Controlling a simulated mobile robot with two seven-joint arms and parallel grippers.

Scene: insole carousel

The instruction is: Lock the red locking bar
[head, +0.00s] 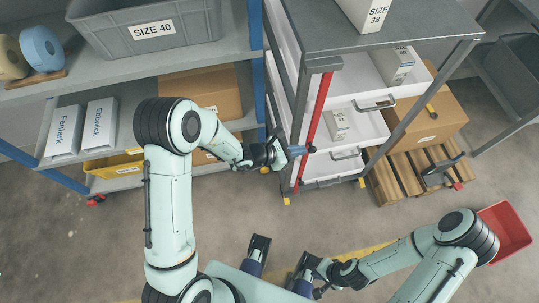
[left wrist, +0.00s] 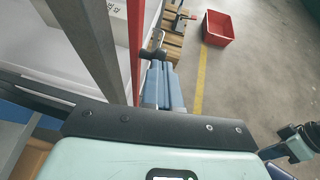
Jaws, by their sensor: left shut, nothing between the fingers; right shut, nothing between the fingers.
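The red locking bar (head: 316,118) runs upright along the near left post of the grey shelf unit, with a dark bracket at its top. In the left wrist view the red bar (left wrist: 137,45) stands just left of my fingers. My left gripper (head: 308,150) is shut and empty, its fingertips at a small dark handle near the bar's lower half. This dark handle (left wrist: 152,53) also shows just beyond the fingertips; whether they touch it I cannot tell. My right gripper (head: 304,286) is low in the head view, shut and empty, away from the bar.
White drawers (head: 352,128) with metal handles fill the shelf unit. A rack with a grey bin (head: 150,52) and cartons stands at left. A cardboard box (head: 432,118) on a wooden pallet (head: 400,178) is at right, with a red crate (head: 508,232) on the floor.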

